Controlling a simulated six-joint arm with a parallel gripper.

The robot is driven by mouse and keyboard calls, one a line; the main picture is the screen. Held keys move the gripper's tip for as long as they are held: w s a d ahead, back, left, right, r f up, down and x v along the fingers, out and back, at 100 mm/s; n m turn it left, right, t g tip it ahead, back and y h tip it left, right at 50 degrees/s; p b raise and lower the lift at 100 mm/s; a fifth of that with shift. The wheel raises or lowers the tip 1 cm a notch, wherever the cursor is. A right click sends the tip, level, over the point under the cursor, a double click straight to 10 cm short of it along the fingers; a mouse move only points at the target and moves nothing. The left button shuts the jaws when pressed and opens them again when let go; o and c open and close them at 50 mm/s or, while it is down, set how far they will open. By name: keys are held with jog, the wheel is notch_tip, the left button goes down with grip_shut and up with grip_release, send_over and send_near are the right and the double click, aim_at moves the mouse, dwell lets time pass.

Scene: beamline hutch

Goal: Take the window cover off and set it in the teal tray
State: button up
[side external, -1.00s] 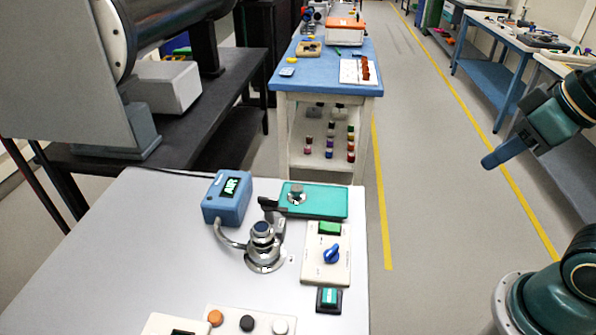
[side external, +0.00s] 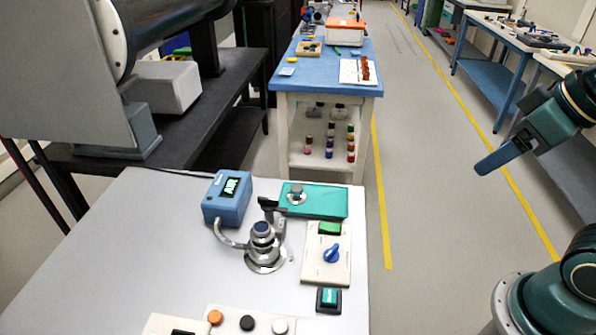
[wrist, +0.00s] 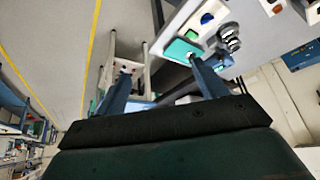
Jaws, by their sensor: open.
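The teal tray (side external: 325,202) lies at the back right of the white table. A small silver round piece with a knob (side external: 296,194) rests in its left part; it could be the window cover, but I cannot tell surely. In front stands a silver round fitting (side external: 265,257) with a dark blue top and a black lever beside it. My gripper (side external: 480,170) hangs in the air over the aisle, well right of the table, clear of everything. In the wrist view my gripper (wrist: 158,78) has its blue fingers wide apart and empty; the tray (wrist: 178,49) shows beyond.
A blue display box (side external: 227,198) stands left of the tray, joined by a hose to the fitting. A panel with a blue knob (side external: 332,254) and a green-topped button box (side external: 329,299) sit at the right edge. A row of buttons (side external: 247,323) lies in front.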

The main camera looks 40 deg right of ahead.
jog(key=w+a+r+n+g+y, duration=0.1)
jog(key=w+a+n, duration=0.35)
jog(key=w, duration=0.35)
jog(key=w+a+n+g+y, duration=0.1)
jog(key=w+a+n+y, duration=0.1)
jog(key=w+a+n, duration=0.4)
jog(key=w+a+f+n+g+y, duration=0.1)
jog(key=w+a+f+n+g, duration=0.2)
jog(key=w+a+f+n, duration=0.4)
jog(key=w+a+f, duration=0.2)
jog(key=w+a, duration=0.1)
jog(key=w, duration=0.3)
jog(key=shift+f+g+y, duration=0.25)
jog(key=shift+g+y, duration=0.05)
jog(key=shift+n, duration=0.25)
send_over(262, 230)
jog(key=d, duration=0.3)
jog(key=shift+w+a+f, duration=0.1)
jog(key=shift+w+f, duration=0.05)
jog(key=shift+f, duration=1.85)
jog(key=shift+w+f, duration=0.1)
jog(key=shift+f, duration=1.85)
jog(key=shift+f, duration=0.15)
